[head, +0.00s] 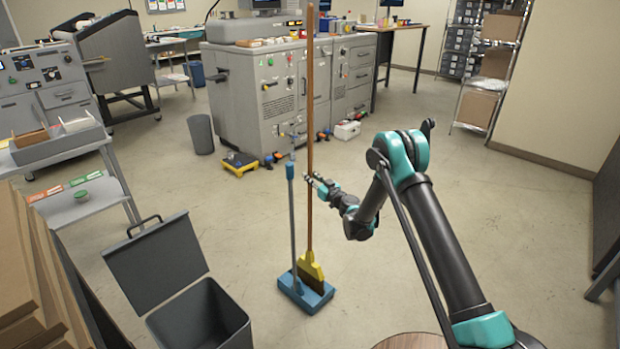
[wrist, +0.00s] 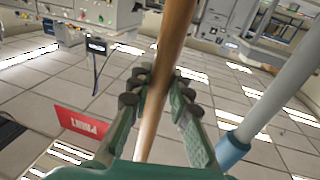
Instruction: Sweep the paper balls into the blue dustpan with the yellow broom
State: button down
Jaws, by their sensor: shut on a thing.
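The yellow broom (head: 311,267) stands upright, its long wooden handle rising past my gripper (head: 314,179). Its yellow head and dark bristles are at the blue dustpan (head: 306,295) on the floor; whether they rest in it or just behind it I cannot tell. The dustpan's own handle (head: 292,215) stands upright just left of the broom handle. In the wrist view the broom handle (wrist: 167,75) runs between the fingers of my gripper (wrist: 160,85), which is shut on it. A pale pole with a blue sleeve (wrist: 232,150) is at the right there. I cannot make out any paper balls.
An open grey bin (head: 200,318) with its lid raised stands at the lower left. A round wooden top (head: 410,341) is at the bottom edge. A grey machine (head: 255,100) stands behind, with a yellow-edged item (head: 240,162) before it. The floor right of the dustpan looks clear.

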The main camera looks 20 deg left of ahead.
jog(key=w+d+r, duration=0.4)
jog(key=w+r, duration=0.1)
jog(key=w, duration=0.4)
dwell(0.7)
jog(key=shift+w, duration=0.1)
dwell(1.0)
